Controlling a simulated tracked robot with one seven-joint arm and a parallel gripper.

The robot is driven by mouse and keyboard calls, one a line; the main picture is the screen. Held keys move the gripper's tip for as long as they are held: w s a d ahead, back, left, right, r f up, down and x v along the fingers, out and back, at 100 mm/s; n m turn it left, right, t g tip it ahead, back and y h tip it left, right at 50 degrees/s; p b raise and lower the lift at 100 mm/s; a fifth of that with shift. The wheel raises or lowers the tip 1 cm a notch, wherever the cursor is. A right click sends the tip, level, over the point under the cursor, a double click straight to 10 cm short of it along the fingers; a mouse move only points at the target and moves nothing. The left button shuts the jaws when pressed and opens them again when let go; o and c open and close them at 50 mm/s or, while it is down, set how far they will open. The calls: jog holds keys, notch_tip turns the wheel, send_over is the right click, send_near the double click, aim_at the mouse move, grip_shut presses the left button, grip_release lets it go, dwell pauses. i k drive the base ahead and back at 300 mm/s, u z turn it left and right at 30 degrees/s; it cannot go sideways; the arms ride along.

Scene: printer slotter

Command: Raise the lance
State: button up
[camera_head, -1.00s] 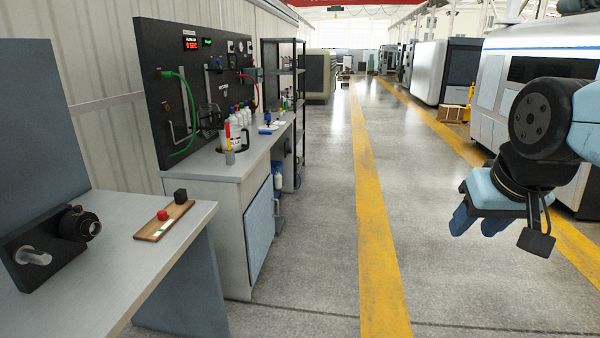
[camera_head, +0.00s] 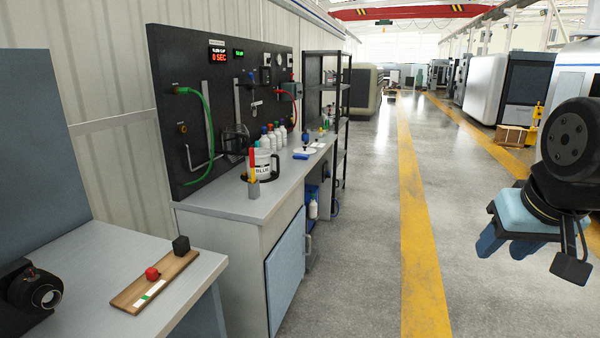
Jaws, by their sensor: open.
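A dark wall panel (camera_head: 170,85) stands at the back of the grey workbench (camera_head: 235,205) on the left. Slim metal tubes and rails are mounted on it, among them a bent metal tube (camera_head: 207,145) beside the green hose (camera_head: 210,115) and an upright rail (camera_head: 237,105). I cannot tell for sure which one is the lance. My gripper (camera_head: 507,243) hangs on the right, over the floor, well away from the panel. Its blue fingers point down, apart and empty.
A near table (camera_head: 90,265) at lower left carries a wooden board (camera_head: 150,285) with a red knob and a black fixture (camera_head: 40,292). The aisle floor (camera_head: 365,200) is clear.

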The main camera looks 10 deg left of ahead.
aim_at(239, 136)
jog(key=u, duration=0.1)
jog(key=i, duration=1.1)
jog(key=u, duration=0.3)
jog(key=i, duration=1.9)
jog(key=u, duration=0.2)
